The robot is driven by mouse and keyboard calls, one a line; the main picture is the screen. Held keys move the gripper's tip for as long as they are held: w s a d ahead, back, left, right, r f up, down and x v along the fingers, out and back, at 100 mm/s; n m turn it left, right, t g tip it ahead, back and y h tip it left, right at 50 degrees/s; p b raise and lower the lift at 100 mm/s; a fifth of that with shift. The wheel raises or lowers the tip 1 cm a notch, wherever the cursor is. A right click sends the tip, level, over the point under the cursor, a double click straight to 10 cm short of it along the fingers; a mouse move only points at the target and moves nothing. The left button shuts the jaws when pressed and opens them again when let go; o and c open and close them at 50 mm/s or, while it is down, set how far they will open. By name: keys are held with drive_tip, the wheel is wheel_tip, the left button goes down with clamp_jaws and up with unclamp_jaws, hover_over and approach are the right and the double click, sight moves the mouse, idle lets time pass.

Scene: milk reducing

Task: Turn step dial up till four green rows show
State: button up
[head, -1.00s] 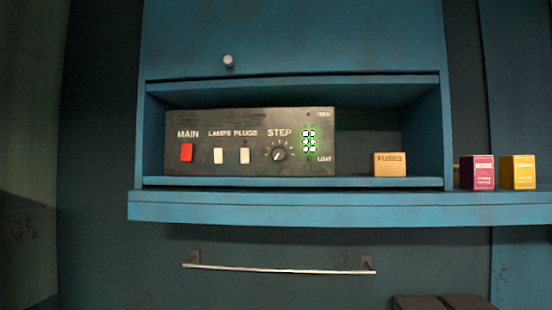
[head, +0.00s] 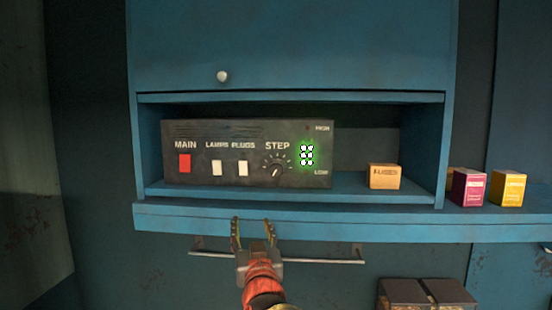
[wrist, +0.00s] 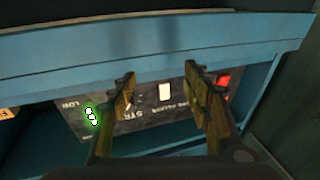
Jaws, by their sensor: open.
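The black control panel (head: 200,133) stands in the blue cabinet's recess. Its round black step dial (head: 275,171) has a pale pointer mark aimed down and slightly left. The green display (head: 306,155) to its right appears to show three lit rows, low in the column between HIGH and LOW. My gripper (head: 253,222) is open and empty, below and in front of the shelf edge, under the dial. In the wrist view my gripper (wrist: 160,72) points at the upside-down panel. The display (wrist: 91,115) glows left of the fingers; I cannot make out the dial there.
A red main switch (head: 184,163) and two white switches (head: 217,168) sit left of the dial. A fuses box (head: 384,177) stands right of the panel. The shelf ledge (head: 330,226) juts out above a metal bar (head: 325,261). Maroon (head: 469,188) and yellow (head: 508,188) boxes stand farther right.

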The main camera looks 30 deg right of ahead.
sight(276, 173)
drive_tip(key=w+d+r+m+h+p, duration=0.1)
drive_tip(key=w+d+r+h+p, duration=0.1)
drive_tip(key=d+r, duration=0.1)
drive_tip(key=w+d+r+m+h+p, duration=0.1)
drive_tip(key=w+d+r+h+p, duration=0.1)
drive_tip(key=d+r, duration=0.1)
drive_tip(key=w+d+r+m+h+p, duration=0.1)
drive_tip(key=w+d+r+h+p, duration=0.1)
drive_tip(key=d+r, duration=0.2)
drive_tip(key=shift+d+r+p, duration=0.1)
drive_tip(key=shift+r+p, duration=0.3)
drive_tip(key=shift+r, duration=0.45)
drive_tip(key=shift+c, duration=0.6)
drive_tip(key=c, duration=1)
